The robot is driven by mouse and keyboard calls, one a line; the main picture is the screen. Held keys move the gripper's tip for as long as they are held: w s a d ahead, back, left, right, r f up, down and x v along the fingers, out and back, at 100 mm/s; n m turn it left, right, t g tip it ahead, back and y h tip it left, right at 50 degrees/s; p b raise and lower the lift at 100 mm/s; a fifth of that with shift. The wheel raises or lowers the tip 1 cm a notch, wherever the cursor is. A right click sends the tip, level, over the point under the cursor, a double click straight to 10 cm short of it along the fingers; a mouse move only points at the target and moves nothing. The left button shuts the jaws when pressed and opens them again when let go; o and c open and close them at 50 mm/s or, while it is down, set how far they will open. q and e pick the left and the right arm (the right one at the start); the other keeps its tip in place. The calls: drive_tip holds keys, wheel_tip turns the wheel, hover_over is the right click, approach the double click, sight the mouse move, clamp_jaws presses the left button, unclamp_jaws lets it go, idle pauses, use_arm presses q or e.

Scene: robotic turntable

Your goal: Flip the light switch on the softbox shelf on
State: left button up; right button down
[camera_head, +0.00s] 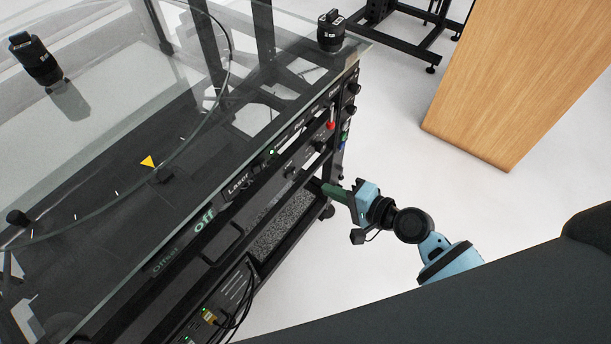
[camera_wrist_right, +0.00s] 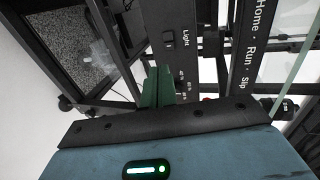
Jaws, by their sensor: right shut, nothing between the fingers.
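The light switch (camera_wrist_right: 168,39) is a small dark rocker on a black panel beside the word "Light" in the right wrist view. I cannot tell whether it is on or off. My right gripper (camera_head: 328,189) is shut and empty, its green fingers pointing at the front of the turntable rack. The fingers also show in the right wrist view (camera_wrist_right: 158,86), just below the switch in the picture; I cannot tell whether they touch the panel. In the head view the switch cannot be made out. My left gripper is not in view.
The glass-topped turntable (camera_head: 120,150) fills the left. Its front edge carries labels, knobs and a red button (camera_head: 331,125). A grey speckled panel (camera_head: 283,222) sits lower in the rack. A wooden block (camera_head: 520,80) stands at the right. White floor lies between.

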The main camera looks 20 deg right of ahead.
sight(294, 173)
drive_tip(key=x, duration=0.5)
drive_tip(key=r+x, duration=0.1)
drive_tip(key=x, duration=0.2)
drive_tip(key=shift+w+a, duration=0.15)
